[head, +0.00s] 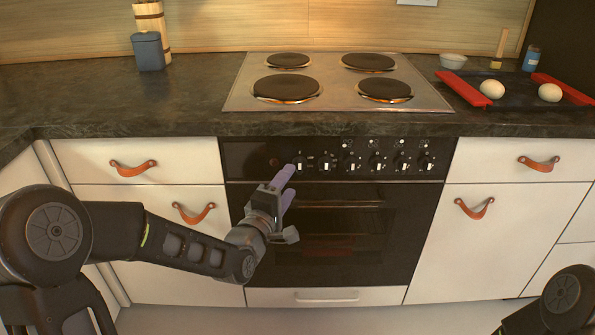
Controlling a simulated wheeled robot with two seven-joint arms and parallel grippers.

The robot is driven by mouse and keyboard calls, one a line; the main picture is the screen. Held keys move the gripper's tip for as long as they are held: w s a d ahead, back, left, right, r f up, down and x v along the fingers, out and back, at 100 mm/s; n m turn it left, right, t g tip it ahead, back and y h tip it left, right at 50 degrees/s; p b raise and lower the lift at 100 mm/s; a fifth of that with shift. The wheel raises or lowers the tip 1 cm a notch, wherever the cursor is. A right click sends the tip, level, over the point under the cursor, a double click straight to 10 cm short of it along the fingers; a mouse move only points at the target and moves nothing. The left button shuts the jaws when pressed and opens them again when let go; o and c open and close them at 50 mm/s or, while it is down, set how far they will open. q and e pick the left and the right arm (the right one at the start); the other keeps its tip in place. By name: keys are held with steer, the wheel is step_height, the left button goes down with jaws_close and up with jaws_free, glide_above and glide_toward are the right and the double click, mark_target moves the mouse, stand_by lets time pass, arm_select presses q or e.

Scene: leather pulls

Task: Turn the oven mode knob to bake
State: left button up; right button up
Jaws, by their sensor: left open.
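The black oven (394,228) is built in under the counter, with its door closed. A row of several black knobs with white marks runs along its control panel (440,146). The leftmost knob (299,162) is just above and right of my left gripper (287,178). The left gripper's pale purple fingers point up at the panel, open, close to that knob; I cannot tell whether they touch it. The knob labels are too small to read, so I cannot tell which knob sets the mode or where it points. My right gripper is out of view.
A steel hob (330,97) with dark plates is set in the dark counter (190,105). A red-handled tray (515,92) with two eggs is at right. White drawers with leather pulls flank the oven, and the oven door has a handle (340,204).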

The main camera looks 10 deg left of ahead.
mark_target(298, 169)
arm_select(q)
steer(key=w, duration=0.4)
steer(key=w+d, duration=0.1)
steer(key=w, duration=0.1)
steer(key=shift+w, duration=0.15)
jaws_close()
stand_by(0.4)
